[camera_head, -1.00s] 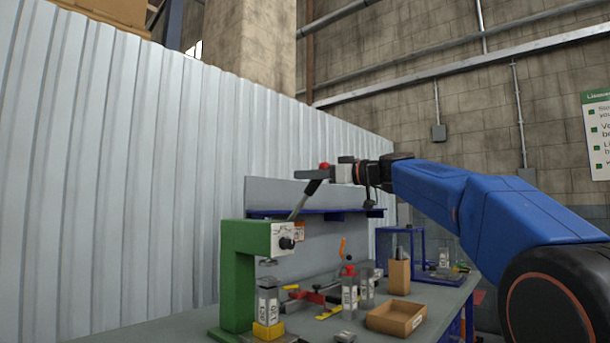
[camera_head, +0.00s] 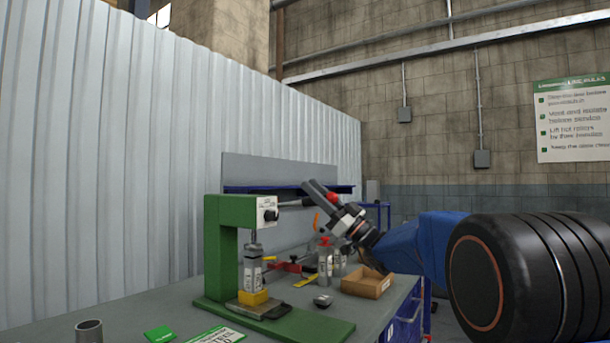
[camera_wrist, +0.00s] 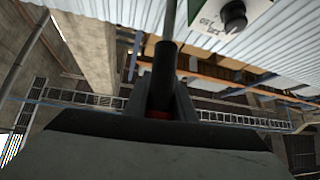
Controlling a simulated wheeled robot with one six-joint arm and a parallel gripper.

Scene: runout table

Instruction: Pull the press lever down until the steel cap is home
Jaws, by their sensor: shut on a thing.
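The green press (camera_head: 222,245) stands on the bench at left in the head view. Its lever (camera_head: 296,204) runs out nearly level to the right from the press head and ends in a red knob. My gripper (camera_head: 322,194) is shut on the lever near that end. In the wrist view the lever's black grip (camera_wrist: 163,75) lies between the fingers. A clear labelled cylinder (camera_head: 252,275) stands upright on a yellow block (camera_head: 253,297) under the ram. The steel cap (camera_head: 254,250) seems to be at its top, below the ram; I cannot tell whether it is fully seated.
An open cardboard box (camera_head: 366,285), a red-topped bottle (camera_head: 325,262) and red clamps lie right of the press. A metal tube (camera_head: 89,331) and green cards (camera_head: 216,335) lie at the front. A blue-edged shelf (camera_head: 250,189) is behind. The bench's left part is mostly clear.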

